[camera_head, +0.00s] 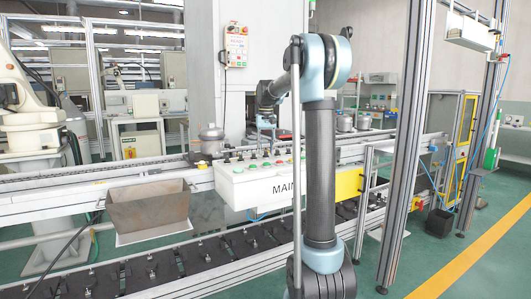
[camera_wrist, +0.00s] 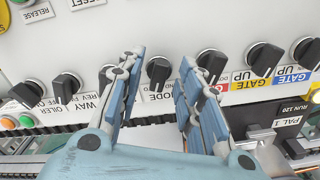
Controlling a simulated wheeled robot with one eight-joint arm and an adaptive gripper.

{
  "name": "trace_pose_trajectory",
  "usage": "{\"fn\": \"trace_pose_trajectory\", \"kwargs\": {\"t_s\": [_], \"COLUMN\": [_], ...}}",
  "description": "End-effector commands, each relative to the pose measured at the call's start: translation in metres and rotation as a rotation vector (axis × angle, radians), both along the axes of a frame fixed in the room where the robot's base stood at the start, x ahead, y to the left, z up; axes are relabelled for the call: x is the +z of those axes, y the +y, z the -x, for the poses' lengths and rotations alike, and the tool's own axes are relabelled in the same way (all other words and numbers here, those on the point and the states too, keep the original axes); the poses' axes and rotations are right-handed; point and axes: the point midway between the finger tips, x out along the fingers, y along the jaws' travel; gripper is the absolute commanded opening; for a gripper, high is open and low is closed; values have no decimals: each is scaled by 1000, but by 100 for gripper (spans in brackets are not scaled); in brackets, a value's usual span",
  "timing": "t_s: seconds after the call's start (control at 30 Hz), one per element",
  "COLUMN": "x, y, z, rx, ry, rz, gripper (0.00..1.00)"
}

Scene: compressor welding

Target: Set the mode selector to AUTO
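The white control panel (camera_head: 240,185), marked MAIN, stands beside the conveyor in the head view, and its face fills the upper wrist view (camera_wrist: 150,25). The black mode selector (camera_wrist: 158,70) sits in the middle of the wrist view, with a partly covered label reading MODE (camera_wrist: 158,96) below it. My gripper (camera_wrist: 160,62) is open, its two blue-padded fingers apart on the left and right of this knob. I see no clear contact with it. The AUTO mark and the exact knob setting cannot be read. In the head view my gripper is small above the panel.
Close neighbours are a black knob (camera_wrist: 110,77) behind the left finger and another (camera_wrist: 211,64) by the right finger. Further knobs are the WAY knob (camera_wrist: 66,87) and the gate knobs (camera_wrist: 264,58). A metal bin (camera_head: 148,212) stands left of the panel.

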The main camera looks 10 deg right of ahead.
Motion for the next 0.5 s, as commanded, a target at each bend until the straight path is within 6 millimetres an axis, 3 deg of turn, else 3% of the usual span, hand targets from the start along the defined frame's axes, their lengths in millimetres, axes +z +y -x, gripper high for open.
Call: {"fn": "trace_pose_trajectory", "kwargs": {"t_s": [0.5], "x": [87], "y": [0], "z": [-1], "rx": [0], "ry": [1], "rz": [0], "gripper": [33]}}
